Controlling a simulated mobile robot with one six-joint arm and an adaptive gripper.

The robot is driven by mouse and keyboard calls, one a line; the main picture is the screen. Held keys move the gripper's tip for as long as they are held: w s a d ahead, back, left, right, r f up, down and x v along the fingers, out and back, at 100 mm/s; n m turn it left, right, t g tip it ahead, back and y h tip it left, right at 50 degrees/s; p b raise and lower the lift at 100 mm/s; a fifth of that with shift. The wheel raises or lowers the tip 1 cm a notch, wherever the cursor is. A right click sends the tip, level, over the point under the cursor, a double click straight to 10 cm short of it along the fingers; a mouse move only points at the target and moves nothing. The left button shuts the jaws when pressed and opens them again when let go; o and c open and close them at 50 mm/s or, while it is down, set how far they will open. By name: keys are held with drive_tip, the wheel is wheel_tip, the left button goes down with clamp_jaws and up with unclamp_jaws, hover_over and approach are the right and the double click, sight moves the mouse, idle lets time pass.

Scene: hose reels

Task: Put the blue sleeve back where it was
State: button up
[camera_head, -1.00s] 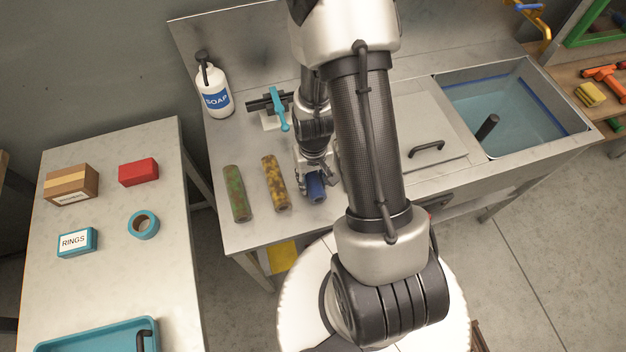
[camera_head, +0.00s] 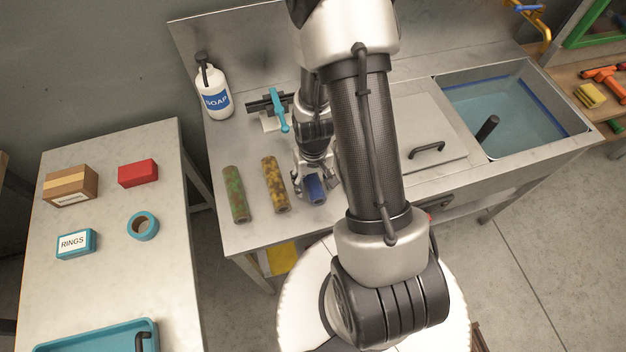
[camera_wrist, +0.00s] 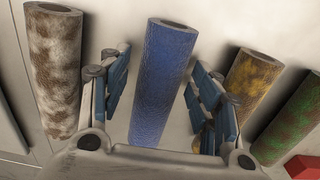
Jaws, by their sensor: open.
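The blue sleeve (camera_head: 316,188) lies on the steel worktop beside the yellow-brown mottled sleeve (camera_head: 275,184), partly hidden by my gripper (camera_head: 312,180). In the wrist view the blue sleeve (camera_wrist: 164,80) runs between the two open fingers of my gripper (camera_wrist: 160,90). There is a visible gap on both sides of it, so the fingers do not grip it. Its near end is hidden behind the gripper body.
A green-brown sleeve (camera_head: 236,194) lies at the left of the row. A brown-white sleeve (camera_wrist: 56,70) lies on the blue one's other side in the wrist view.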

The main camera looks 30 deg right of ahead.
wheel_tip(320, 180, up, 13)
drive_tip(key=p, duration=0.4)
wheel_tip(320, 180, up, 15)
drive_tip(key=n+t, duration=0.2)
hover_over(313, 180)
drive_tip(key=s+a, duration=0.2)
drive_tip(key=a, duration=0.3)
drive_tip(key=s+a+r+n+t, duration=0.1)
drive_tip(key=s+a+r+t, duration=0.1)
drive_tip(key=s+a+r, duration=0.3)
drive_tip(key=s+r, duration=0.4)
drive_tip(key=shift+r+t, duration=0.3)
drive_tip(key=shift+r, duration=0.1)
drive_tip(key=shift+f, duration=0.1)
